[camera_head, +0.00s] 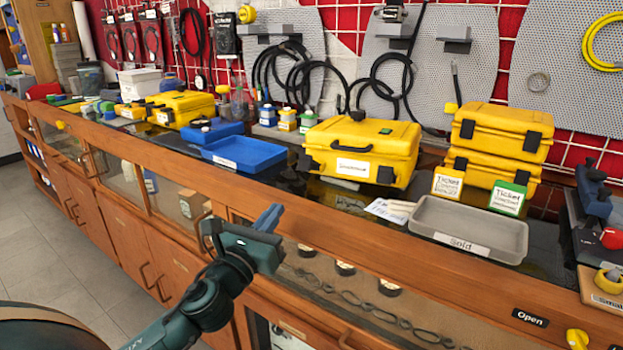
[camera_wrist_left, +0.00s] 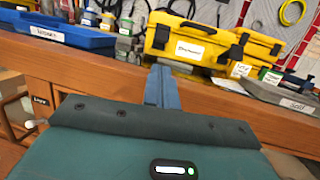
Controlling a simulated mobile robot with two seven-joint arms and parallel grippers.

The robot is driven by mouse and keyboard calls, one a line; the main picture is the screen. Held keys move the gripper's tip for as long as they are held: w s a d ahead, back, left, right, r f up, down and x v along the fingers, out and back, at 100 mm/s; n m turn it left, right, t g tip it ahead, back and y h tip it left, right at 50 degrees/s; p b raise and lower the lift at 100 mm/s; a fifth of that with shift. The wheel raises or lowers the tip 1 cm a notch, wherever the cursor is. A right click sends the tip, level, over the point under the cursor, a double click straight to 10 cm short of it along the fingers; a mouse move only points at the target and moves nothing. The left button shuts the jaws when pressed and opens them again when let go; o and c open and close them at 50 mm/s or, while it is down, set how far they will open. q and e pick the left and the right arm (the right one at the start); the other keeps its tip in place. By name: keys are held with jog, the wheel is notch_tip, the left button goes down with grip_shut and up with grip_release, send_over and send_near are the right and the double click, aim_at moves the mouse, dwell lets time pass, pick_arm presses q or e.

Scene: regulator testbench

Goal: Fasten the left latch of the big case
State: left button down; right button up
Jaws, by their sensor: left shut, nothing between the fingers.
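The big yellow case (camera_head: 362,140) stands lid down on the counter, with a black handle and a white label on its front. Its black left latch (camera_head: 307,163) is at the left front corner; I cannot tell for sure whether it is fastened. The right latch (camera_head: 386,175) lies against the front. The case also shows in the left wrist view (camera_wrist_left: 190,30), with the left latch (camera_wrist_left: 161,37) beyond my fingertips. My left gripper (camera_head: 269,217) is shut and empty, in front of the counter and apart from the case; its blue fingers (camera_wrist_left: 162,86) point toward it. My right gripper is out of view.
A blue tray (camera_head: 243,165) lies left of the case. A grey bin labelled "Sold" (camera_head: 470,240) and stacked yellow cases (camera_head: 500,132) stand to the right. The wooden counter edge (camera_head: 340,225) lies between my gripper and the case.

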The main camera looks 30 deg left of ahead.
aim_at(297, 201)
pick_arm(q)
jog(key=x, duration=1)
jog(key=shift+d+f, duration=0.1)
dwell(0.4)
